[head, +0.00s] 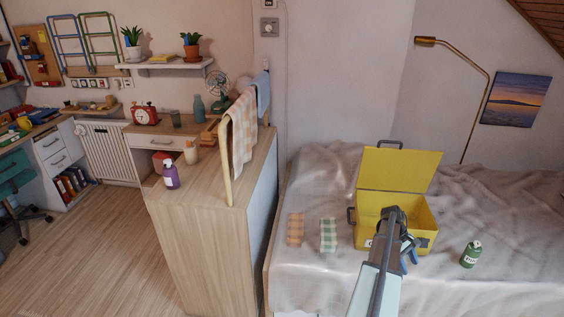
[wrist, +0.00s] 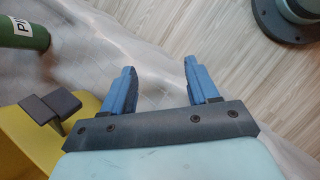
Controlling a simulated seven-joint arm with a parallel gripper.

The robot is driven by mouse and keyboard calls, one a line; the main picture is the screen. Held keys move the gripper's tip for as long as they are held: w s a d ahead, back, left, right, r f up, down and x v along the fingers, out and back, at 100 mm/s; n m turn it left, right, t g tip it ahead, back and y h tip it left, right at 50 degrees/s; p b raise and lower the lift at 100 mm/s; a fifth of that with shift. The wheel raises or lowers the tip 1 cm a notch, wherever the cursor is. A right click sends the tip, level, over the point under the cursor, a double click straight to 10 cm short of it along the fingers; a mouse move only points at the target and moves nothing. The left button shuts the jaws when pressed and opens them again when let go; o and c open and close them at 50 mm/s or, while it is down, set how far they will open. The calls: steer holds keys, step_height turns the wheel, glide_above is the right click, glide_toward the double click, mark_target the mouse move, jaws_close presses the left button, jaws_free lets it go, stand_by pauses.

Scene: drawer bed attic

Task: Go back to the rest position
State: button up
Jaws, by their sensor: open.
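My gripper (wrist: 155,85) is open, with its two blue fingers apart and nothing between them in the wrist view. In the head view my gripper (head: 409,253) is beside the front right of the yellow box (head: 368,208), and my arm covers part of the box's front. The box stands on the bed with its lid raised. The wrist view shows part of the yellow box (wrist: 20,135) at the lower left, with a dark latch or handle. Below the fingers are the bed cover's edge and the wooden floor.
A green bottle (head: 470,254) stands on the bed (head: 520,215) right of the box; it also shows in the wrist view (wrist: 22,32). An orange checked cloth (head: 295,229) and a green checked cloth (head: 328,235) lie left of the box. A wooden cabinet (head: 205,235) carries a purple bottle (head: 170,176).

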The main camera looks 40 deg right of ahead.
steer(key=w+a+f+m+t+y, duration=0.1)
steer(key=w+a+f+m, duration=0.3)
steer(key=a, duration=0.7)
steer(key=w+a+f+m+t+y, duration=0.1)
steer(key=w+a+f+t, duration=0.1)
steer(key=a+f, duration=0.65)
steer(key=w+a+f+m+t+y, duration=0.1)
steer(key=w+a+f+m, duration=0.2)
steer(key=a, duration=1)
steer(key=s+a+f+n+g, duration=0.1)
steer(key=s+a+f+n, duration=0.1)
steer(key=a, duration=0.8)
steer(key=s+a+f+n+g+h, duration=0.1)
steer(key=s+a, duration=0.4)
steer(key=a, duration=0.6)
steer(key=s+a+f+n+g, duration=0.2)
steer(key=s+a+f+n, duration=0.2)
steer(key=a, duration=0.7)
steer(key=shift+a+f+n+h, duration=0.2)
steer(key=shift+f+n+h, duration=0.2)
steer(key=shift+n, duration=0.4)
